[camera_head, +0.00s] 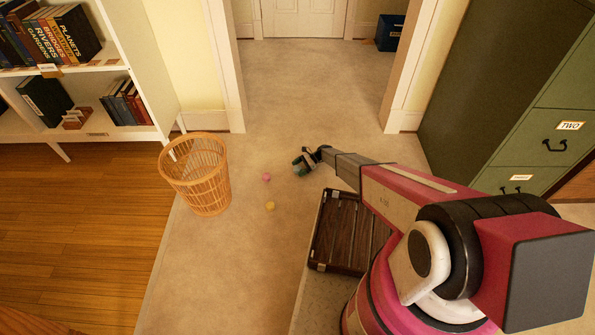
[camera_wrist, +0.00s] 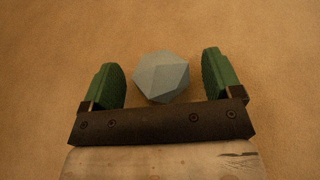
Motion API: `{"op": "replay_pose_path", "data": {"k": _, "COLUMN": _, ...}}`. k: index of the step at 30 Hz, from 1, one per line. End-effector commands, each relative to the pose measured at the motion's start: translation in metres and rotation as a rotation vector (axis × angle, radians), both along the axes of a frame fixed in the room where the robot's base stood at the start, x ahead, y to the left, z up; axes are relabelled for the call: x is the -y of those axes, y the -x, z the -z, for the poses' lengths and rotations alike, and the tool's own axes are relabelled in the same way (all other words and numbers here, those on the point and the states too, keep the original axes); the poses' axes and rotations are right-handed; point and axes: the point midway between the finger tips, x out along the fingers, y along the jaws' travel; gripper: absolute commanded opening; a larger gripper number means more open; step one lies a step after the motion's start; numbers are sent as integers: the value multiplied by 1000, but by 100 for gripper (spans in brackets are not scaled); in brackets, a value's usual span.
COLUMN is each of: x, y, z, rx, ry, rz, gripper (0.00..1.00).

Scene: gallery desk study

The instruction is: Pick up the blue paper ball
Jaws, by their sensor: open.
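The blue paper ball (camera_wrist: 161,77) is a faceted, grey-blue ball on the tan carpet in the wrist view. It lies between the two green fingers of my gripper (camera_wrist: 163,82), with a gap on each side. My gripper is open and shows no contact with the ball. In the head view my gripper (camera_head: 304,163) is low over the carpet at the end of my arm, and I cannot make out the blue ball there.
A pink ball (camera_head: 266,177) and a yellow ball (camera_head: 270,206) lie on the carpet left of my gripper. A wicker basket (camera_head: 199,178) stands further left. A dark slatted case (camera_head: 345,232) is beside my arm. Green cabinets (camera_head: 537,130) stand at right.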

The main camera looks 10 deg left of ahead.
Motion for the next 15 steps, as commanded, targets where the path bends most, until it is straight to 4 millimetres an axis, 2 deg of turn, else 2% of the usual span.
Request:
{"op": "replay_pose_path", "data": {"k": 3, "x": -7, "y": 5, "z": 4, "rx": 0, "ry": 0, "rz": 0, "gripper": 85}}
{"op": "replay_pose_path", "data": {"k": 8, "x": -7, "y": 5, "z": 4, "rx": 0, "ry": 0, "rz": 0, "gripper": 85}}
{"op": "replay_pose_path", "data": {"k": 9, "x": -7, "y": 5, "z": 4, "rx": 0, "ry": 0, "rz": 0, "gripper": 82}}
{"op": "replay_pose_path", "data": {"k": 13, "x": -7, "y": 5, "z": 4, "rx": 0, "ry": 0, "rz": 0, "gripper": 39}}
{"op": "replay_pose_path", "data": {"k": 14, "x": -7, "y": 5, "z": 4, "rx": 0, "ry": 0, "rz": 0, "gripper": 33}}
{"op": "replay_pose_path", "data": {"k": 15, "x": -7, "y": 5, "z": 4, "rx": 0, "ry": 0, "rz": 0, "gripper": 33}}
